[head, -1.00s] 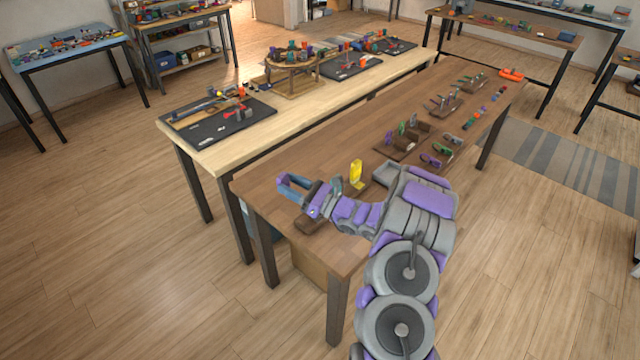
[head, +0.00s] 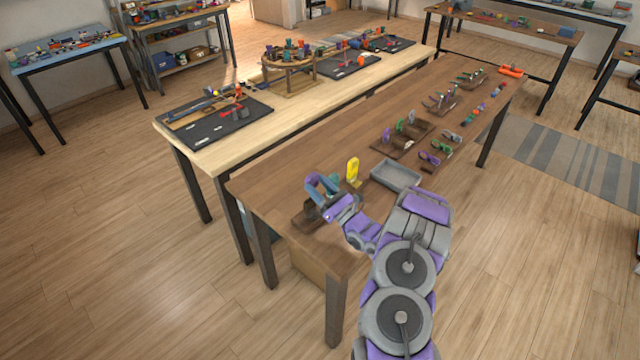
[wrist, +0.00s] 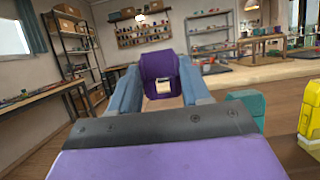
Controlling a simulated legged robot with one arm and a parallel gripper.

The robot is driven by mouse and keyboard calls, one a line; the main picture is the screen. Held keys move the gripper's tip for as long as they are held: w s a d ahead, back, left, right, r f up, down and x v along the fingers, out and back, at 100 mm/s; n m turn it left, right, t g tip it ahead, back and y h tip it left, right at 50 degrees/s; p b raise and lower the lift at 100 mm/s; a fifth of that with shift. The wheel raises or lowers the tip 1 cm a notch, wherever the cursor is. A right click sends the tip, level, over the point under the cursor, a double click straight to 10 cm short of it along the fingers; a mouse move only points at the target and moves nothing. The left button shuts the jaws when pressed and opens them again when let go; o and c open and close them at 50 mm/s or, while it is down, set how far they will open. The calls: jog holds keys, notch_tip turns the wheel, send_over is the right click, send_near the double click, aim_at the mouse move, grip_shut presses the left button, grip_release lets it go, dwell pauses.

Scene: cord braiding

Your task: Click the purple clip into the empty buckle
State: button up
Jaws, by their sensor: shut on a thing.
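My gripper (head: 311,182) has blue-grey fingers and is above the near left end of the brown table. In the wrist view the fingers (wrist: 156,88) are shut on the purple clip (wrist: 160,64), which has a pale opening in its middle. A teal piece (wrist: 246,104) and an upright yellow piece (wrist: 311,112) stand to the right of my gripper in the wrist view. The yellow piece (head: 352,170) also shows in the head view. I cannot tell which piece is the empty buckle.
A grey tray (head: 397,172) lies on the brown table (head: 280,182), right of the yellow piece. Wooden racks with coloured clips (head: 402,142) stand farther along it. A pale wood table (head: 290,108) with dark boards runs alongside.

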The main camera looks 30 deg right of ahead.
notch_tip(320, 180, down, 4)
jog(key=shift+a+f+b, duration=0.1)
jog(key=shift+a+b, duration=0.05)
jog(key=shift+b, duration=0.65)
jog(key=shift+a, duration=0.8)
jog(key=shift+d, duration=0.1)
jog(key=shift+s+d, duration=0.15)
jog(key=shift+d, duration=0.25)
jog(key=shift+a+b, duration=0.25)
jog(key=shift+b, duration=0.3)
dwell(0.5)
jog(key=shift+f+b, duration=0.2)
jog(key=shift+b, duration=0.15)
dwell(0.5)
